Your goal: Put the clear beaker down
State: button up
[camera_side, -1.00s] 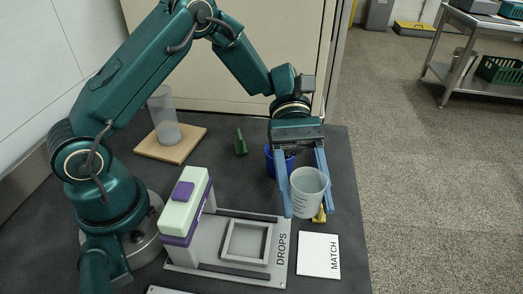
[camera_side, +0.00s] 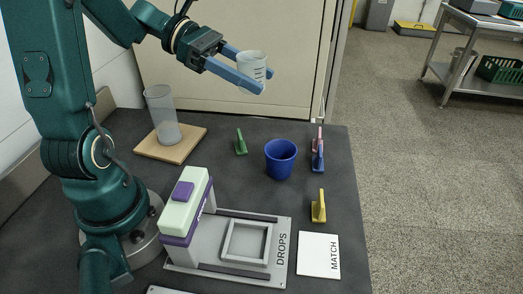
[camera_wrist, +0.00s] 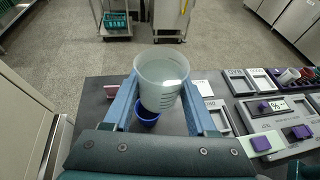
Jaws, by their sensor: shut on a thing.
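The clear beaker (camera_side: 251,70) is a translucent cup with dark graduation marks. My gripper (camera_side: 252,84) is shut on it, with one blue finger on each side, and holds it high above the back of the dark table. In the wrist view the beaker (camera_wrist: 162,82) sits between the two fingers (camera_wrist: 162,100), mouth upward, with its lower part in front of a blue cup. In the side view it looks close to upright and has nothing under it within reach.
A blue cup (camera_side: 281,157) stands on the dark table (camera_side: 235,188). A tall clear cylinder (camera_side: 162,112) stands on a wooden board (camera_side: 150,151). Green (camera_side: 240,142), yellow (camera_side: 318,207) and blue (camera_side: 318,157) small pieces stand around. A white MATCH card (camera_side: 319,254) lies beside the DROPS device (camera_side: 281,240).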

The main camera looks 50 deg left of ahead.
jog(key=shift+f+n+t+y, duration=0.3)
jog(key=shift+n+t, duration=0.2)
jog(key=shift+t, duration=0.1)
jog(key=shift+r+m+g, duration=0.25)
jog(key=shift+m+g, duration=0.25)
jog(key=shift+g, duration=0.1)
jog(key=s+d+f+m+g, duration=0.1)
jog(key=d+f+m+g, duration=0.3)
jog(key=d+m+g, duration=0.2)
jog(key=s+d+f+m+g+h, duration=0.1)
jog(key=s+d+f+m+g, duration=0.1)
jog(key=d+f+m+g, duration=0.3)
jog(key=d+m+g, duration=0.1)
jog(key=d+g, duration=0.2)
jog(key=d, duration=0.2)
jog(key=shift+d+m, duration=0.4)
send_over(321, 290)
jog(key=s, duration=0.1)
jog(key=f, duration=0.7)
jog(key=shift+s+d, duration=0.1)
jog(key=shift+d, duration=0.15)
jog(key=shift+f, duration=1.85)
